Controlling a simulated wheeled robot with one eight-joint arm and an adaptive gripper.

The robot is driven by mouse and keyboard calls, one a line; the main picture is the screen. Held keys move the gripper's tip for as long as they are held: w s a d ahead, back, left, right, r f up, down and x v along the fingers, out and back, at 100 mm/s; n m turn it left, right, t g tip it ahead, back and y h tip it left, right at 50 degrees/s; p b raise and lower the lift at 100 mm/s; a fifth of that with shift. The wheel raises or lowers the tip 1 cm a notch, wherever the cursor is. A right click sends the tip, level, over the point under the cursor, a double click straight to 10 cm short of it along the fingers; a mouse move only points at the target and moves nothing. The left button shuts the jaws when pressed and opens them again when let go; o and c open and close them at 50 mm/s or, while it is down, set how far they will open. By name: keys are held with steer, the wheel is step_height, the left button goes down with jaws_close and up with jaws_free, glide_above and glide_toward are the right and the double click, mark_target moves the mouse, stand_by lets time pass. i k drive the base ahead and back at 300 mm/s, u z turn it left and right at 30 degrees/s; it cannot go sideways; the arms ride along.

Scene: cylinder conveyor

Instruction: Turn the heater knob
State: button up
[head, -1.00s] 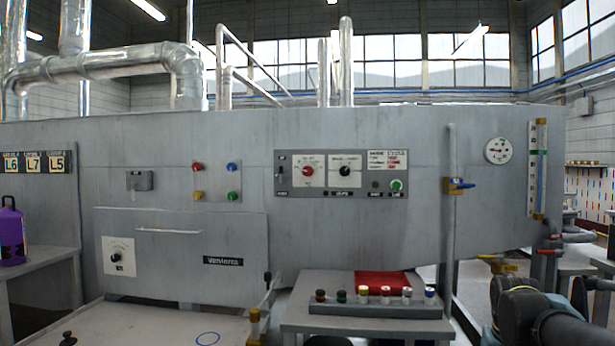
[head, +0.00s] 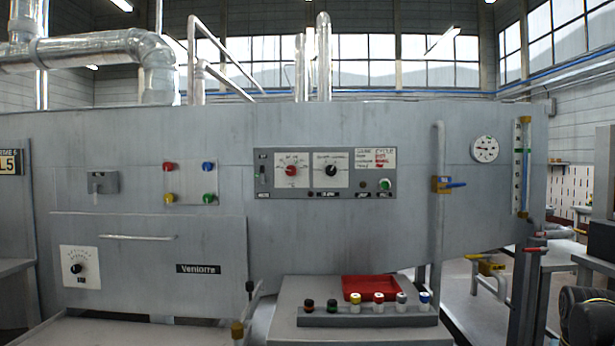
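A control panel (head: 325,194) on the grey machine wall carries a red knob (head: 291,171) on a white dial plate. Beside it on the right is a black knob (head: 331,171) on a second white plate. Another black knob (head: 76,268) sits on a white dial plate at the lower left of the machine. The dial lettering is too small to read, so I cannot tell which one is the heater knob. My gripper is not in view. Only a dark part of my arm shows at the lower right corner, well away from the knobs.
A grey table (head: 285,325) stands before the machine, with a red tray (head: 369,287) and a rack (head: 368,320) of several coloured-topped cylinders. A vertical pipe (head: 437,225) with a blue-handled valve (head: 449,185) rises on the right. A lever (head: 250,300) stands at the table's left.

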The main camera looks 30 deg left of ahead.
mark_target(291, 170)
steer(key=k, duration=1.2)
steer(key=u, duration=0.45)
steer(key=i, duration=1)
